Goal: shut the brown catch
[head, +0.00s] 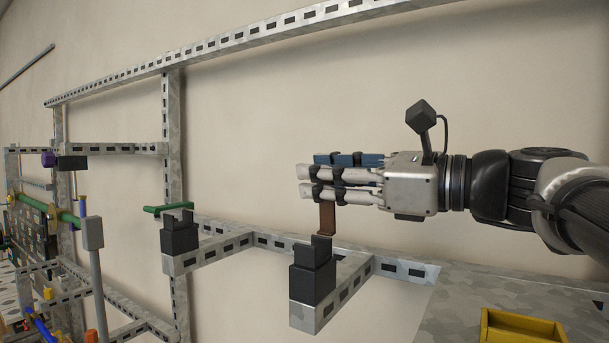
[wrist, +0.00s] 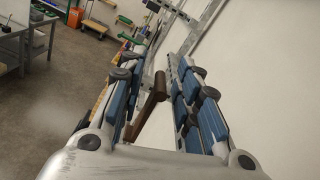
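The brown catch (head: 327,216) shows in the head view as a short brown bar standing up behind the front black block (head: 313,272). Its upper part is hidden behind my gripper (head: 306,180). In the wrist view the brown catch (wrist: 151,101) lies slanted between the two rows of blue-padded fingers of my gripper (wrist: 158,66). The fingers are apart, with a gap visible on the right side of the bar. Whether the left fingers touch it I cannot tell.
A second black block (head: 179,236) sits on another bracket to the left. A slotted metal rail (head: 250,237) runs along the wall behind. A yellow tray (head: 522,333) is at the lower right. A green bar (head: 168,209) and a crowded rack are at left.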

